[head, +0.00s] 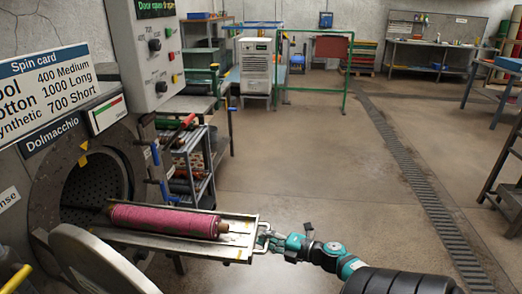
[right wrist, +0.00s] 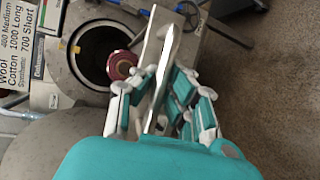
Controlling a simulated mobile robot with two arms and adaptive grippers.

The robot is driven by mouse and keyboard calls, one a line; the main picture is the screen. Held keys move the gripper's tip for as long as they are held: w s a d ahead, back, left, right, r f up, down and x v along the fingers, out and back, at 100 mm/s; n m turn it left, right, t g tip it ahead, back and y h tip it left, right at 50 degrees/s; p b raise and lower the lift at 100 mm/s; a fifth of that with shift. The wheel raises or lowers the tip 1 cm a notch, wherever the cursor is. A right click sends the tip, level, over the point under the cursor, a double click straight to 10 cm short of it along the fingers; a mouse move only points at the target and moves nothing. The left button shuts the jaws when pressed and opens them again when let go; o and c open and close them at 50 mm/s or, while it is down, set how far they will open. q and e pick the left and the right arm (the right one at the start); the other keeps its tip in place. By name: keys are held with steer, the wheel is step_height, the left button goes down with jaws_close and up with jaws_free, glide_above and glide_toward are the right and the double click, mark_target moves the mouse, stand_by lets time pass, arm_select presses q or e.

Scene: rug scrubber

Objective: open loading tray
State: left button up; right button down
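The loading tray (head: 240,240) is a long metal tray that sticks out of the round drum opening of the washing machine (head: 45,185). A rolled pink rug (head: 160,219) lies along it. The tray's outer end has a metal loop handle (head: 261,229). My right gripper (head: 266,240) is at this handle, reaching in from the right. In the right wrist view its fingers (right wrist: 155,92) stand on both sides of the handle bar and seem closed on it; the contact is partly hidden. The rug roll's end (right wrist: 122,66) shows beside the drum opening. My left gripper is not in view.
A round metal door (head: 95,268) stands open at the front left. A control panel (head: 150,50) is mounted above the drum. A shelf rack (head: 190,165) stands behind the tray.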

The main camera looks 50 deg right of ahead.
steer(key=shift+w+r, duration=0.1)
steer(key=shift+w, duration=0.05)
steer(key=c, duration=1.6)
jaws_free()
steer(key=shift+a, duration=0.1)
steer(key=v, duration=1.2)
